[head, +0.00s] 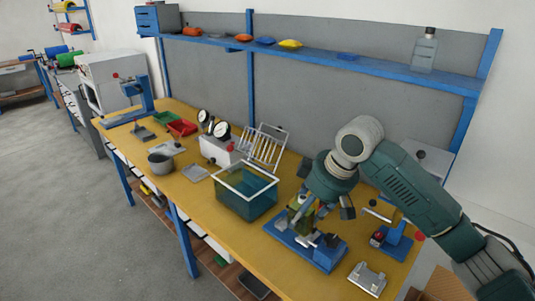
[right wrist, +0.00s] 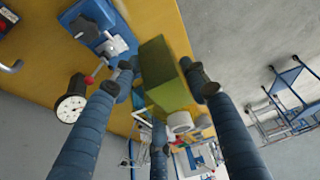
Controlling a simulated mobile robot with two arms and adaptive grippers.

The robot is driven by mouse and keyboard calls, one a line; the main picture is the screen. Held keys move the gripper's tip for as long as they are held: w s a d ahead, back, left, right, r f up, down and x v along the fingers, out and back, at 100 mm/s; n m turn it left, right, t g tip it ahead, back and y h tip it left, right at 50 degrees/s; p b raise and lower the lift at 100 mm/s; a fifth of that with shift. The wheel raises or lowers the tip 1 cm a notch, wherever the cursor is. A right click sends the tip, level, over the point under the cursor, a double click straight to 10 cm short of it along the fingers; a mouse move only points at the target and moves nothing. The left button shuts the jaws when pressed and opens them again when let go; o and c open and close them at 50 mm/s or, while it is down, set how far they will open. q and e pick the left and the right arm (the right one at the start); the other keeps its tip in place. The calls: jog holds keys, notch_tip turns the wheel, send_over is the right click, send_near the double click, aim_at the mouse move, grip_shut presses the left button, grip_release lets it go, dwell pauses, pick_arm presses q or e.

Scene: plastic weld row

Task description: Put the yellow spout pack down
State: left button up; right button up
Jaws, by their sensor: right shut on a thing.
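My right gripper (head: 318,204) hangs low over a blue bench fixture (head: 306,243) at the right of the bench in the head view. In the right wrist view my right gripper (right wrist: 163,82) has its fingers closed around an olive-yellow, block-shaped pack (right wrist: 164,74), which I take for the yellow spout pack. A little of its yellow-green side (head: 305,222) shows below the fingers in the head view. Whether the pack touches the fixture is hidden. A white round part (right wrist: 180,122) shows near its lower end; I cannot tell whether it is the spout. My left gripper is not in view.
A teal tank (head: 246,199) with a white rim stands left of the fixture, a wire rack (head: 264,147) behind it. A metal block (head: 367,279) and a small blue device (head: 392,238) are at the right. Pouches, one yellow (head: 290,44), lie on the blue shelf.

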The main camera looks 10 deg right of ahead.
jog(key=s+d+r+m+t+h, duration=0.1)
jog(key=s+m+h, duration=0.1)
jog(key=s+m, duration=0.6)
jog(key=shift+s+d+r+h, duration=0.15)
jog(key=shift+s+h, duration=0.25)
jog(key=shift+s, duration=2.65)
